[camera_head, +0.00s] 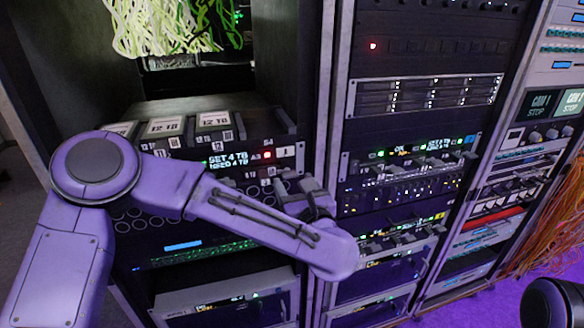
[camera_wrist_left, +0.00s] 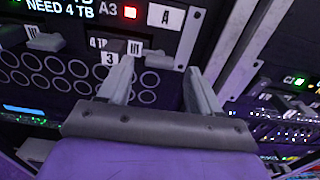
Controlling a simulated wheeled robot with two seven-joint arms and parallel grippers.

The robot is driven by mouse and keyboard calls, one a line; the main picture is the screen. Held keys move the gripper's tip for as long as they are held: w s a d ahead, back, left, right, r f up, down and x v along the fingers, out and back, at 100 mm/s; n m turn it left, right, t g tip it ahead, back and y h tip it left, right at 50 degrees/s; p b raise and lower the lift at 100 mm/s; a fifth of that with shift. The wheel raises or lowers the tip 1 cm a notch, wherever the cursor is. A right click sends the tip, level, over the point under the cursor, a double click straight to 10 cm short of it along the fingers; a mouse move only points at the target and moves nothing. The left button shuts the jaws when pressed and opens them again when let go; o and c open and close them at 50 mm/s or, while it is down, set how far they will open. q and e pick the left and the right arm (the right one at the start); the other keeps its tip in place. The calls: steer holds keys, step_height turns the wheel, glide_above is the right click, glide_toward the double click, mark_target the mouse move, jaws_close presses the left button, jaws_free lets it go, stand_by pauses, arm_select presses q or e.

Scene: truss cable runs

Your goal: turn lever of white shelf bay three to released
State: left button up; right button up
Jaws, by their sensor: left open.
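The shelf bay marked 3 shows by its small white number label (camera_wrist_left: 109,58) in the left wrist view, under a "4 TB" tag. A pale grey lever-like bar (camera_wrist_left: 152,62) lies to the right of that label, partly beside my left finger; I cannot tell its exact turn. My left gripper (camera_wrist_left: 158,75) is open, with its two fingers on either side of this bar and no thing clearly held. In the head view my left gripper (camera_head: 312,195) is at the right end of the shelf front, largely hidden by my forearm. My right gripper is not in view.
A display (camera_head: 229,160) reads 4 TB beside "A3" and a red light (camera_head: 267,154). Boxes marked 12 TB (camera_head: 168,126) stand above. A rack post (camera_head: 330,90) stands just right of the shelf, with further racks beyond. Orange cables (camera_head: 555,225) hang at far right.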

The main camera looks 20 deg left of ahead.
mark_target(287, 174)
arm_select(q)
steer(key=shift+p+x, duration=0.35)
steer(key=shift+x, duration=0.8)
steer(key=shift+w+a, duration=0.15)
steer(key=shift+w, duration=0.1)
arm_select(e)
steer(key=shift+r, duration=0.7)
arm_select(q)
steer(key=c, duration=1.1)
steer(key=shift+o, duration=0.3)
